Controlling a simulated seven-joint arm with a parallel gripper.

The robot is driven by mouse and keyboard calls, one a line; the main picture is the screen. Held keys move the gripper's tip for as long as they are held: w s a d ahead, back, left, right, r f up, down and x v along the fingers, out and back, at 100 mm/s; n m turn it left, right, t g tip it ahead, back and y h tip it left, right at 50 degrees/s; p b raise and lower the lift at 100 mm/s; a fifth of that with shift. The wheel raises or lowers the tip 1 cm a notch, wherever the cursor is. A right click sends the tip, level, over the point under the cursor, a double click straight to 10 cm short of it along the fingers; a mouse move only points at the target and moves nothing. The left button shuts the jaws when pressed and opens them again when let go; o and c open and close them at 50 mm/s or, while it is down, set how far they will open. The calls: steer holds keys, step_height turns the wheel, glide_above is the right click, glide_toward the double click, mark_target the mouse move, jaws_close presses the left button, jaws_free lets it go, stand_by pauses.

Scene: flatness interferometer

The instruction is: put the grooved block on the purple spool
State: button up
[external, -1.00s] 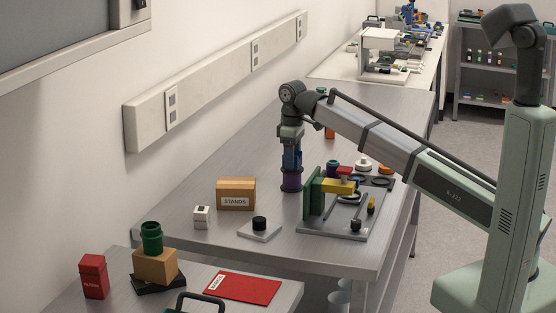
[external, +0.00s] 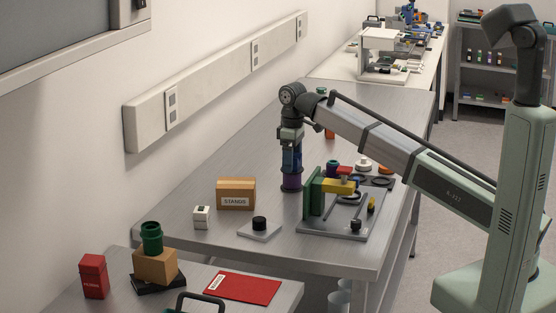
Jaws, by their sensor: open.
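The purple spool (external: 291,181) stands upright on the metal bench, left of the green upright plate. A blue block (external: 291,160), seemingly the grooved block, sits directly above the spool and looks to be resting on its top. Its groove cannot be made out at this size. My gripper (external: 291,152) points straight down over the spool, with its open jaws around the blue block. The fingers partly hide the block, and the exact contact between block and spool is too small to see.
A green upright plate (external: 314,192) with a yellow piece (external: 339,186) stands close right of the spool on a grey base plate (external: 345,232). A cardboard STANDS box (external: 236,194) is to the left. An orange item (external: 330,132) stands behind. The bench between box and spool is clear.

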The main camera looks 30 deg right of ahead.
step_height(320, 180, up, 12)
stand_by(0.6)
steer(key=shift+r, duration=0.1)
